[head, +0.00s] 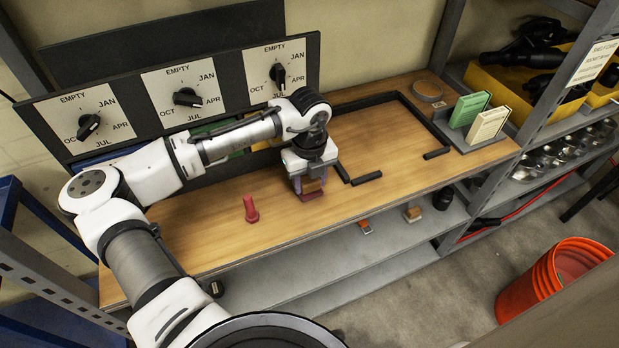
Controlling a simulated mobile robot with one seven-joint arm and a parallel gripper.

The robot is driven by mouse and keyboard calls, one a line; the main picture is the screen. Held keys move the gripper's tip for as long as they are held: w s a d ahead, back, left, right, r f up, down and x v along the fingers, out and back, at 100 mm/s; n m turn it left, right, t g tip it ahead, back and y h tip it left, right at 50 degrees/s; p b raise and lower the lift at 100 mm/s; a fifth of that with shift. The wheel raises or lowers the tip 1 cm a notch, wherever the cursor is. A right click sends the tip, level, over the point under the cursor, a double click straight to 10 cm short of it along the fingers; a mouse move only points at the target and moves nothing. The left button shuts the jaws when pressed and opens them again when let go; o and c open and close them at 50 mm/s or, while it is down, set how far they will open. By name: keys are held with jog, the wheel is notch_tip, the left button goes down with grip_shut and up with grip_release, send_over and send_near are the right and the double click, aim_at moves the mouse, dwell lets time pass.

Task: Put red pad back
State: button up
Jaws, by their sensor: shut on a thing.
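My gripper (310,182) points down over the middle of the wooden bench top, near its front edge. It is shut on a small block with a dark red base, which I take to be the red pad (312,196). The fingers hide much of it, and I cannot tell whether its base touches the bench. A separate red peg-like piece (250,209) stands on the bench to the left of my gripper.
Black edging (367,178) frames an area right of my gripper. A dial panel (184,97) stands behind. Green and cream booklets (488,124) stand at right. Orange (365,226) and tan (412,214) pieces sit on the lower shelf (330,262). The bench's front left is clear.

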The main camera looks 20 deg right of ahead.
jog(key=shift+f, duration=0.2)
jog(key=o, duration=1)
jog(key=shift+c, duration=0.2)
jog(key=shift+r, duration=0.1)
notch_tip(320, 180, up, 12)
jog(key=b, duration=0.2)
